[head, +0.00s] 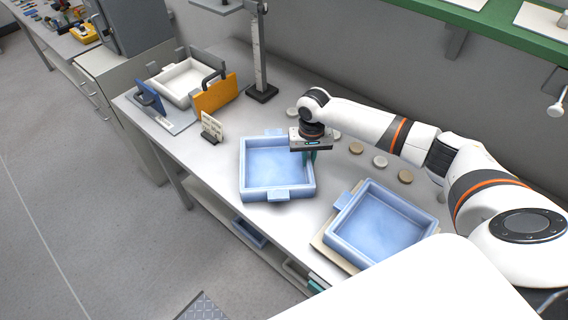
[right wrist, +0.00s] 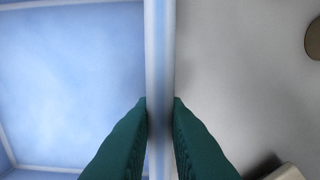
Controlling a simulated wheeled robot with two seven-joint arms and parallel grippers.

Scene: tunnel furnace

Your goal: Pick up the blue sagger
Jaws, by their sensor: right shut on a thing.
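A square, shallow blue sagger (head: 272,165) with small side tabs is at the middle of the bench in the head view. My right gripper (head: 310,156) points down at its right wall. In the right wrist view the green fingers (right wrist: 160,104) stand on both sides of the sagger's wall (right wrist: 160,45), shut on it. The sagger looks empty and level; I cannot tell whether it is clear of the bench. A second blue sagger (head: 381,225) lies on a beige plate at the right front. My left gripper is not in view.
A white tray (head: 184,82) sits in a fixture with blue and orange plates at the left. A small sign (head: 211,127) and a stand (head: 261,60) are near it. Several round discs (head: 380,161) lie behind the saggers. A green shelf (head: 490,30) hangs above.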

